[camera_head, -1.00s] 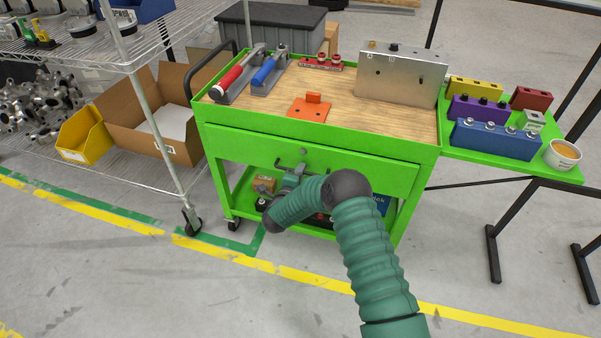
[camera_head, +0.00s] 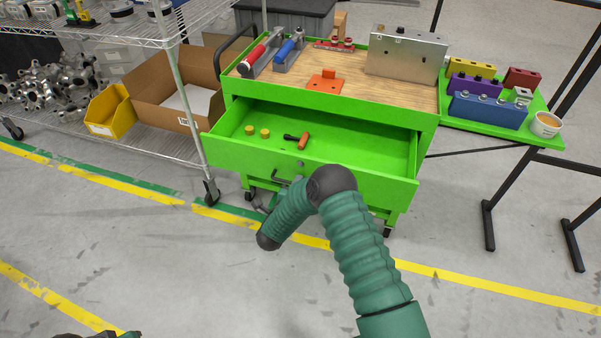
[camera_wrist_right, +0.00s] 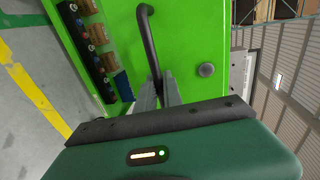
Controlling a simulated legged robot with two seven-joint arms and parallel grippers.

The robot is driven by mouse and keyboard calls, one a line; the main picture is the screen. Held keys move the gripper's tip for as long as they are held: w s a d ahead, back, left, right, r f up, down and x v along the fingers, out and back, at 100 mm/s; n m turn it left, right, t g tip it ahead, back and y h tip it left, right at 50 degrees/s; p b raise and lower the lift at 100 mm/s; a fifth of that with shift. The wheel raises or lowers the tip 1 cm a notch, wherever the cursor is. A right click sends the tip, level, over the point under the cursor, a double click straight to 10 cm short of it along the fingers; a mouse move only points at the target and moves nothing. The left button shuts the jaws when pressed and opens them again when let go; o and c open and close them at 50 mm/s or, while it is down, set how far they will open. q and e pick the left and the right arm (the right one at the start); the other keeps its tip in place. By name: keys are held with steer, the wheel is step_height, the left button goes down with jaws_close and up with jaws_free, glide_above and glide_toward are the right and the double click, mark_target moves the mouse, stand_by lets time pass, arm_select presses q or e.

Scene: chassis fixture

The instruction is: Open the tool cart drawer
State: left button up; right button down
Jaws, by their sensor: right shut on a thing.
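The green tool cart (camera_head: 432,122) stands ahead with its drawer (camera_head: 238,156) pulled well out. Two yellow round pieces (camera_head: 257,132) and an orange-handled tool (camera_head: 302,141) lie inside it. My right gripper (camera_head: 287,182) is at the drawer front, partly hidden by my arm. In the right wrist view, the gripper's fingers (camera_wrist_right: 166,92) are shut on the dark bar handle (camera_wrist_right: 149,40). A round knob (camera_wrist_right: 206,70) sits beside the handle on the green front. A small part of my left arm's end shows at the bottom left edge; its fingers cannot be made out.
The cart top holds red and blue tools, an orange bracket (camera_head: 325,82) and a metal plate (camera_head: 405,55). A side shelf carries coloured blocks and a tub (camera_head: 545,124). A wire rack (camera_head: 160,140) stands close at left. The floor in front is open.

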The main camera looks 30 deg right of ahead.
steer(key=s+a, duration=0.1)
steer(key=a, duration=0.1)
steer(key=s+a+p, duration=0.1)
steer(key=s, duration=0.1)
steer(key=shift+s+a+f, duration=0.15)
steer(key=shift+a, duration=0.2)
steer(key=c, duration=1.5)
jaws_free()
steer(key=shift+d, duration=0.1)
